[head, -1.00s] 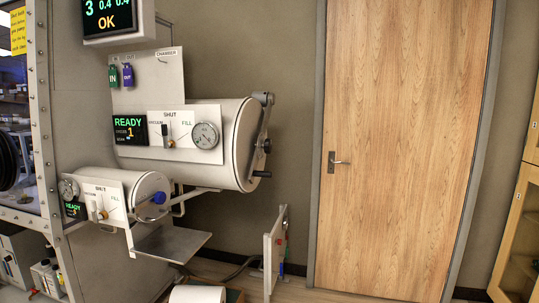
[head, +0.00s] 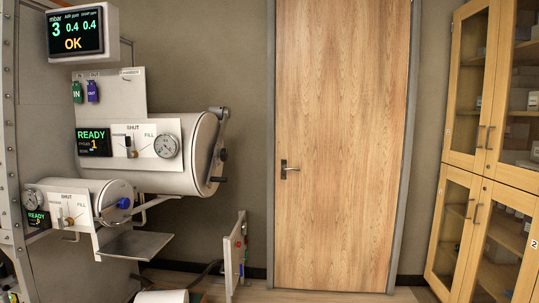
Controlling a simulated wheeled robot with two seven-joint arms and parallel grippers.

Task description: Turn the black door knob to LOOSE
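The large chamber (head: 185,178) is a white horizontal cylinder on the left, with its round door (head: 205,150) facing right and looking shut. A grey bar (head: 223,128) runs across the door, seen nearly edge-on. A black knob (head: 224,155) sits at the middle of the bar, and a black handle (head: 217,180) sticks out near its lower end. I cannot tell which is the door knob of the task, and no LOOSE marking is readable. The small chamber (head: 113,192) below has a blue knob (head: 124,203). Neither of my grippers is in view.
A grey shelf (head: 136,244) juts out below the small chamber. A low white panel (head: 235,257) stands on the floor right of it. A wooden door (head: 340,150) is at the middle, and a glass-fronted cabinet (head: 485,150) stands at the right.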

